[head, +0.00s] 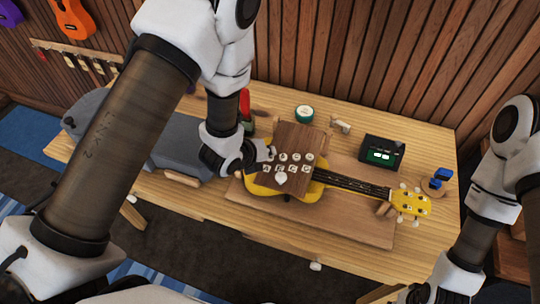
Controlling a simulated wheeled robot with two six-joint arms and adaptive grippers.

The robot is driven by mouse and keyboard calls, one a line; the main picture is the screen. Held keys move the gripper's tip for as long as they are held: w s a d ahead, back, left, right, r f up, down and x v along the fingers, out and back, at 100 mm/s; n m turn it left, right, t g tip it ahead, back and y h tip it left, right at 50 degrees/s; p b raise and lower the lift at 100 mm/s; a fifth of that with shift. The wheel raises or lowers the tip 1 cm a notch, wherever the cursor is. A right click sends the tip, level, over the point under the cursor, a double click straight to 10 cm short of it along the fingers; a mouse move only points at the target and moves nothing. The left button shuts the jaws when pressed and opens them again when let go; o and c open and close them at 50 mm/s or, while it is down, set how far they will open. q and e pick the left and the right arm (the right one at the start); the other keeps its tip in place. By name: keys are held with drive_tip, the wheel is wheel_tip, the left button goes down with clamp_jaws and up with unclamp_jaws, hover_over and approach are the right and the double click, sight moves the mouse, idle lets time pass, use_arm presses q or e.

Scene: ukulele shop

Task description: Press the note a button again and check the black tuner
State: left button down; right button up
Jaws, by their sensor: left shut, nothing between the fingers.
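A wooden button panel (299,138) lies over the body of a yellow ukulele (257,189). It has small white buttons and a row of white letter tiles; the leftmost seems to read A (267,169). My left gripper (268,154) is shut and empty, its tips at the panel's left edge by the left end of the button row. The tips cover that spot, so I cannot tell whether they touch a button. The black tuner (382,150) stands behind the ukulele's neck with a lit green display, too small to read. My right gripper (418,294) is partly visible at the bottom right.
The ukulele rests on a wooden board (345,222) on the table (428,150). A grey case (175,140) lies left. The table's right end is mostly clear.

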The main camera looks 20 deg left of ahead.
use_arm(q)
drive_tip(key=shift+f, duration=0.25)
idle(0.5)
drive_tip(key=shift+r, duration=0.95)
drive_tip(key=shift+p, duration=0.3)
drive_tip(key=shift+r+p, duration=1.5)
drive_tip(key=shift+r, duration=1.05)
drive_tip(key=shift+f, duration=0.1)
